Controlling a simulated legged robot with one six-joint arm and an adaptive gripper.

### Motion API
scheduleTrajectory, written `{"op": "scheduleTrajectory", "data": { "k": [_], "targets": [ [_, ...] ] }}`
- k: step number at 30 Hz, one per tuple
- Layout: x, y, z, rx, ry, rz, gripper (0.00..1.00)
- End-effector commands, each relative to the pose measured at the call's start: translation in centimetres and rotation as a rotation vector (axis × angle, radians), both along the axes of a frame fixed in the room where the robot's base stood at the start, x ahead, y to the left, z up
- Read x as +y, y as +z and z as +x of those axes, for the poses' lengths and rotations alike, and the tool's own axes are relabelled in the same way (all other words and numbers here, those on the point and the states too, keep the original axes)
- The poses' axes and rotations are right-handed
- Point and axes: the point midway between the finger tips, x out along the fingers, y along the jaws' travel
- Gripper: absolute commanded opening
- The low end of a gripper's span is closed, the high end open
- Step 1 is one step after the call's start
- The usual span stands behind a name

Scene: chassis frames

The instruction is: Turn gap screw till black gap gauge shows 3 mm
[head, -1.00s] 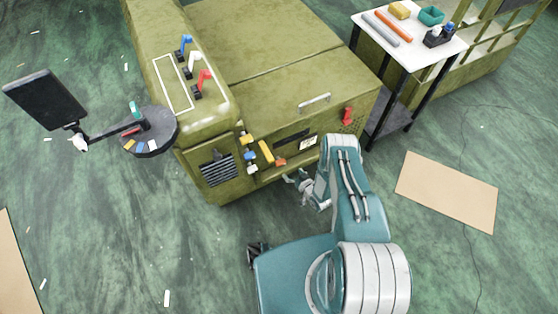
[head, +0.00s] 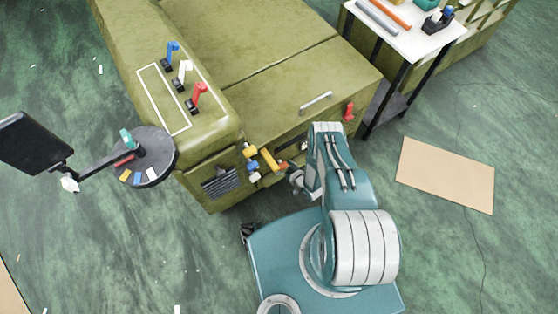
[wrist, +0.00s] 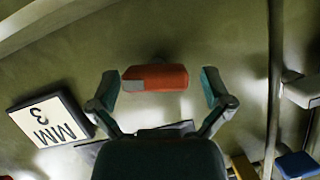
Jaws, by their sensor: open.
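An orange-red bar with a grey end (wrist: 155,78), likely the gap screw's handle, sits on the olive machine face in the wrist view. My gripper (wrist: 160,85) is open, with one fingertip off each end of the bar and visible space on both sides. A card reading "3 MM" (wrist: 50,118) shows upside down at left. A dark strip beside it is mostly behind my gripper; I cannot tell if it is the black gap gauge, and no reading shows. In the head view my gripper (head: 288,176) is at the machine front, partly hidden by my arm.
A yellow handle (head: 271,160) and small coloured knobs (head: 252,165) stick out just left of my gripper. Red, white and blue levers (head: 182,72) stand on the machine top. A round tray on an arm (head: 150,172) is at left. Open floor with cardboard (head: 446,175) lies right.

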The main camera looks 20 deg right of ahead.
Motion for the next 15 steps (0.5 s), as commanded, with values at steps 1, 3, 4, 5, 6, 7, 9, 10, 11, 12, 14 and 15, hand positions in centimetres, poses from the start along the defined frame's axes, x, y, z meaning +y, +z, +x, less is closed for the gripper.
{"op": "scheduleTrajectory", "data": {
  "k": [1, 3, 4, 5, 6, 7, 9, 10, 11, 12, 14, 15],
  "targets": [
    [-0.07, -0.01, -0.02, 0.0, -0.002, 0.001, 1.0],
    [-0.1, -0.02, -0.01, 0.0, -0.002, 0.002, 1.0],
    [-0.08, -0.01, 0.0, 0.0, -0.002, 0.001, 1.0],
    [-0.08, -0.01, 0.0, 0.0, -0.002, 0.001, 1.0],
    [-0.05, -0.01, 0.01, 0.0, -0.001, 0.0, 1.0],
    [-0.03, -0.01, 0.01, 0.0, -0.001, 0.0, 0.91],
    [0.02, -0.01, 0.01, 0.001, 0.0, -0.002, 0.6],
    [0.02, -0.01, 0.01, 0.001, -0.001, -0.002, 0.47],
    [0.02, -0.01, 0.02, 0.001, -0.001, -0.002, 0.33],
    [0.01, -0.01, 0.04, 0.001, -0.001, -0.002, 0.24],
    [0.0, -0.01, 0.08, 0.0, -0.002, -0.003, 0.24],
    [-0.02, -0.01, 0.1, 0.0, -0.002, -0.003, 0.24]
  ]
}}
